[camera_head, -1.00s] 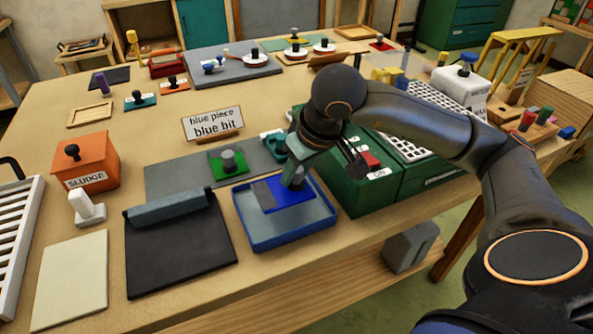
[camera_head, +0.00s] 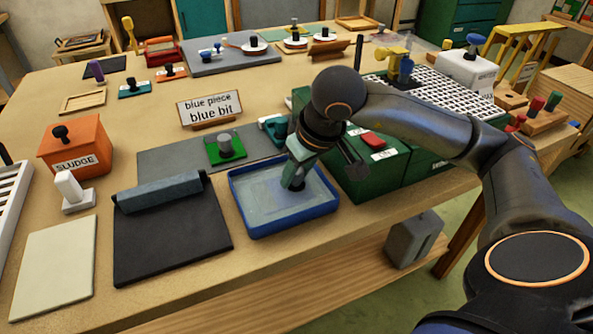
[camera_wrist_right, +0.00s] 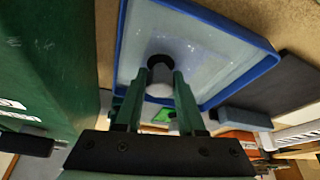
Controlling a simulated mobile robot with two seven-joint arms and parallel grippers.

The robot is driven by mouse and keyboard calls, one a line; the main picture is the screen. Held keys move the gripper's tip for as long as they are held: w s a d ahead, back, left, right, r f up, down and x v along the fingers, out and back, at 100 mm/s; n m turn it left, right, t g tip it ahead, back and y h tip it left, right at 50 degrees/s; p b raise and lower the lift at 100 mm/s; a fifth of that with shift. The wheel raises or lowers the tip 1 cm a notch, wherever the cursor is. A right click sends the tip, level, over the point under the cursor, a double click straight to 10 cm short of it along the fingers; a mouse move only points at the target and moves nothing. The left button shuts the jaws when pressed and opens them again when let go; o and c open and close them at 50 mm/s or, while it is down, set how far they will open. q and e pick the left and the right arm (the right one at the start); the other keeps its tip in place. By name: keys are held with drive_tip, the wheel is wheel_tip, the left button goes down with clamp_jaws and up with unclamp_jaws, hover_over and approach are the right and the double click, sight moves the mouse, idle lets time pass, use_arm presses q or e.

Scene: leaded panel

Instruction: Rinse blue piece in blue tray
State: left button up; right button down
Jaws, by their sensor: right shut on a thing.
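The blue tray (camera_head: 331,207) lies at the table's front and holds pale, cloudy water. My right gripper (camera_head: 296,178) reaches down into the tray. It is shut on the grey knob (camera_wrist_right: 160,88) of the blue piece, which shows between the fingers in the right wrist view (camera_wrist_right: 160,100). The blue plate of the piece does not show in either view now; the cloudy water appears to cover it. The tray also fills the top of the wrist view (camera_wrist_right: 235,32). My left gripper is not in view.
A green box (camera_head: 355,185) with a red button stands close right of the tray. A green piece (camera_head: 225,152) sits on a grey mat behind it. An orange SLUDGE box (camera_head: 75,150) and a "blue piece" sign (camera_head: 210,108) stand further off.

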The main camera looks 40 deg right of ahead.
drive_tip(key=shift+f+b, duration=0.3)
drive_tip(key=shift+b, duration=0.05)
idle(0.5)
drive_tip(key=shift+s+d+b, duration=0.1)
drive_tip(key=shift+d+b, duration=0.25)
drive_tip(key=shift+d, duration=0.05)
idle(0.3)
drive_tip(key=shift+w+a, duration=0.2)
drive_tip(key=shift+a, duration=0.6)
idle(0.5)
drive_tip(key=shift+s+d, duration=0.1)
drive_tip(key=shift+d, duration=0.3)
idle(1.5)
drive_tip(key=shift+r+p, duration=1.7)
drive_tip(key=shift+r, duration=0.85)
drive_tip(key=shift+r+p, duration=1.2)
drive_tip(key=shift+r, duration=0.3)
